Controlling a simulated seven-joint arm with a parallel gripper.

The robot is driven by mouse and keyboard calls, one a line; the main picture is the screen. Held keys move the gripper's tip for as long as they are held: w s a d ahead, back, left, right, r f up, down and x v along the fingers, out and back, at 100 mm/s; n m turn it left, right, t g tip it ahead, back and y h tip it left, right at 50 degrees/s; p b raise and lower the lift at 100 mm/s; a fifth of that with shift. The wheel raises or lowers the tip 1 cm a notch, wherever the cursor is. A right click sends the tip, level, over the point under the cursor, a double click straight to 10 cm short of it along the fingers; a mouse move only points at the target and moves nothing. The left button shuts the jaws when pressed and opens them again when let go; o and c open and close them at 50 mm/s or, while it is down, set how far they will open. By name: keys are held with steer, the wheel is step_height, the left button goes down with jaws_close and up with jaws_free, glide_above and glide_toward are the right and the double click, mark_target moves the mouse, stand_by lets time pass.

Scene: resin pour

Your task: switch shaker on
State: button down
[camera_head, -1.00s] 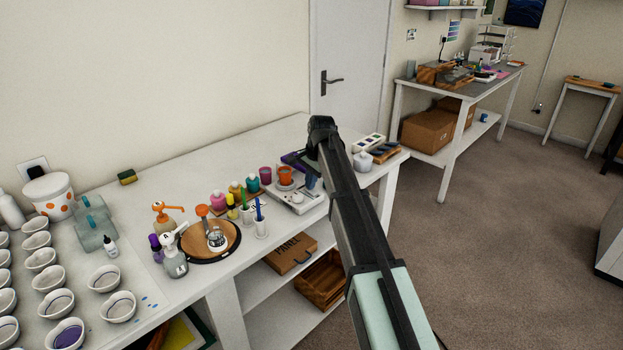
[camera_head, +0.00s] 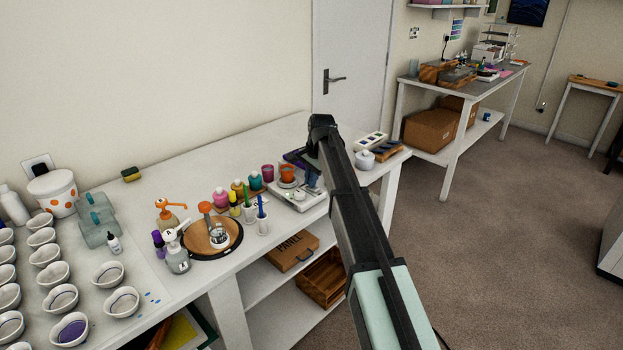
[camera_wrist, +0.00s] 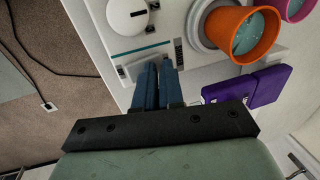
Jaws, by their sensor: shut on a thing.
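The shaker (camera_head: 303,201) is a white flat device at the right part of the white bench, and its white housing also shows in the wrist view (camera_wrist: 165,20). An orange cup (camera_head: 287,173) stands on its round grey plate; the cup is large in the wrist view (camera_wrist: 240,35). My gripper (camera_wrist: 158,64) has its two blue fingers close together, with their tips against the small panel at the shaker's edge. The fingers hide the small part between them, likely the switch. In the head view my arm partly covers the shaker.
A purple box (camera_wrist: 248,88) lies close beside my fingers. A pink cup (camera_head: 268,172) and several colour bottles stand left of the shaker. A white jar (camera_head: 364,159) stands to the right.

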steer(key=shift+s+d+f, duration=0.2)
steer(key=shift+s+f, duration=0.3)
steer(key=shift+f, duration=0.05)
step_height(320, 180, up, 14)
steer(key=w+a, duration=0.2)
steer(key=w, duration=0.1)
steer(key=s+f+n+g+y, duration=0.1)
steer(key=s+f+n+g, duration=0.15)
steer(key=s+f, duration=1.25)
steer(key=s+d+f+n+g, duration=0.1)
steer(key=s+d+f, duration=0.3)
steer(key=s+f, duration=0.55)
steer(key=s+d+f+n+g+h, duration=0.1)
steer(key=s+d+f, duration=0.3)
steer(key=f, duration=1)
steer(key=s+d+f+n+g, duration=0.1)
steer(key=s+d+f+g, duration=0.15)
steer(key=s+f, duration=0.65)
steer(key=s+d+f+n, duration=0.1)
steer(key=s+d+f, duration=0.3)
steer(key=s+f, duration=0.5)
steer(key=s+d+f+n+g+h, duration=0.1)
steer(key=s+d+f, duration=0.3)
steer(key=s+f, duration=0.5)
steer(key=s+n, duration=0.1)
steer(key=s, duration=0.7)
steer(key=shift+s+g+h, duration=0.3)
steer(key=shift+s, duration=0.1)
